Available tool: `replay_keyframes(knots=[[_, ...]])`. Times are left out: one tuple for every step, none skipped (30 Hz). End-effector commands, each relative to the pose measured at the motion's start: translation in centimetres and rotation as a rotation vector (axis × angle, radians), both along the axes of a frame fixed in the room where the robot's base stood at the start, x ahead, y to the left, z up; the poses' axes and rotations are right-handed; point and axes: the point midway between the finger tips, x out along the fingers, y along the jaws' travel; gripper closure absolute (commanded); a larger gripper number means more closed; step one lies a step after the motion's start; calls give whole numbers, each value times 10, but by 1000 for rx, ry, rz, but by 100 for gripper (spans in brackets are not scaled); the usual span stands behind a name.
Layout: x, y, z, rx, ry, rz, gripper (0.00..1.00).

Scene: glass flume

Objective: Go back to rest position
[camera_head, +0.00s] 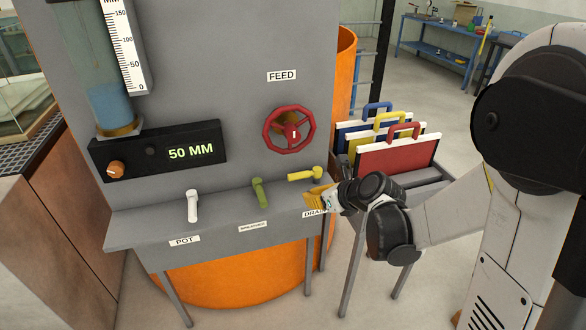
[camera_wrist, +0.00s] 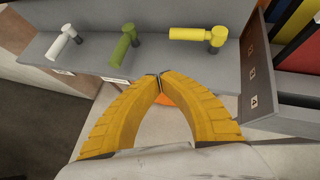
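My gripper (camera_head: 318,196) is in front of the panel's ledge at its right end, close to the DRAIN label. In the wrist view its two yellow fingers (camera_wrist: 157,78) meet at the tips with nothing between them. The yellow lever (camera_head: 304,174) lies sideways, its handle pointing left; it also shows in the wrist view (camera_wrist: 196,35), apart from the fingertips. The green lever (camera_head: 260,193) and the white lever (camera_head: 192,205) point toward the front of the ledge.
The red FEED wheel (camera_head: 289,130) is on the grey panel, above the levers. The display (camera_head: 190,153) reads 50 MM. A rack of blue, yellow and red handled plates (camera_head: 397,155) stands close to my arm on the right. An orange tank (camera_head: 235,280) is behind the panel.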

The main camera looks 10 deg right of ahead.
Motion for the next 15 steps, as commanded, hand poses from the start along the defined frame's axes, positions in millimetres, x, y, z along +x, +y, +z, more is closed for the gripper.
replay_keyframes(knots=[[-1,0,1,-1,0,1,100],[-1,0,1,-4,-1,3,100],[-3,1,2,-18,-4,14,100],[-4,2,4,-38,-8,28,100],[-7,3,6,-68,-15,49,100],[-12,5,10,-123,-28,90,100],[-17,7,14,-179,-41,132,100],[-23,9,19,-244,-56,181,100],[-33,11,26,-346,-78,259,100],[-42,14,31,-430,-97,326,100],[-51,16,37,-519,-116,399,100],[-65,18,44,-643,-143,502,100],[-75,19,48,-737,-164,582,100],[-85,20,53,-828,-183,663,100],[-99,21,58,-948,-208,774,100]])
